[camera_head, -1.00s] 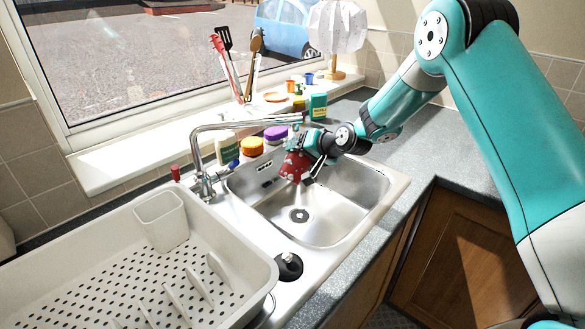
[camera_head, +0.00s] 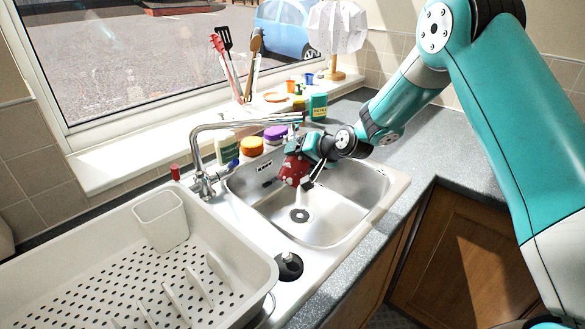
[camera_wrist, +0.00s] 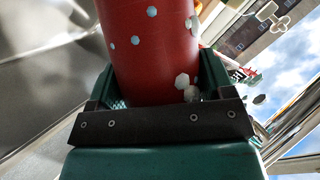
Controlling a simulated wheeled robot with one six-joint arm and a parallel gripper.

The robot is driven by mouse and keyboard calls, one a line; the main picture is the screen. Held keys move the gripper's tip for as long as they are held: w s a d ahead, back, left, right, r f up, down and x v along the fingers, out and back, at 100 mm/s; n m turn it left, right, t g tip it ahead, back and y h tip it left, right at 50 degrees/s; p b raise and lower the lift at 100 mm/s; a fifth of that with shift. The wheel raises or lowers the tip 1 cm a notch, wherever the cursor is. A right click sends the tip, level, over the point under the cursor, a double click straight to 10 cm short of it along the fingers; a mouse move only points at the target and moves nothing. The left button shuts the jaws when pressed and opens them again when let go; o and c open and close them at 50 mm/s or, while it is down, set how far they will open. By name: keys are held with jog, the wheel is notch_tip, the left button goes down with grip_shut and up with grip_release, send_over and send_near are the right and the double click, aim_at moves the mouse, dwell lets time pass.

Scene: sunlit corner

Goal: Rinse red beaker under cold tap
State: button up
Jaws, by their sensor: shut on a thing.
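The red beaker (camera_head: 293,170) is over the basin, below the end of the tap spout (camera_head: 245,123), and looks tilted. My gripper (camera_head: 308,172) is shut on it. In the wrist view the beaker (camera_wrist: 150,50) sits between the green finger pads of my gripper (camera_wrist: 160,88). Pale blue and white specks dot its wall; its mouth is hidden. A blue tap handle (camera_head: 233,163) and a red tap handle (camera_head: 175,173) stand at the sink's back edge. I cannot make out any running water.
The steel sink basin (camera_head: 335,215) looks empty around its drain. A white dish rack (camera_head: 110,275) fills the left.

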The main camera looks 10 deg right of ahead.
jog(key=shift+w+d, duration=0.1)
jog(key=shift+d, duration=0.05)
jog(key=shift+w+d, duration=0.15)
jog(key=shift+d, duration=0.15)
jog(key=shift+a, duration=0.15)
jog(key=shift+s+a, duration=0.25)
jog(key=shift+a, duration=0.05)
jog(key=shift+w+d+b, duration=0.1)
jog(key=shift+b, duration=0.2)
jog(key=shift+w+d, duration=0.15)
jog(key=shift+d, duration=0.2)
jog(key=shift+s, duration=0.2)
jog(key=shift+s, duration=0.35)
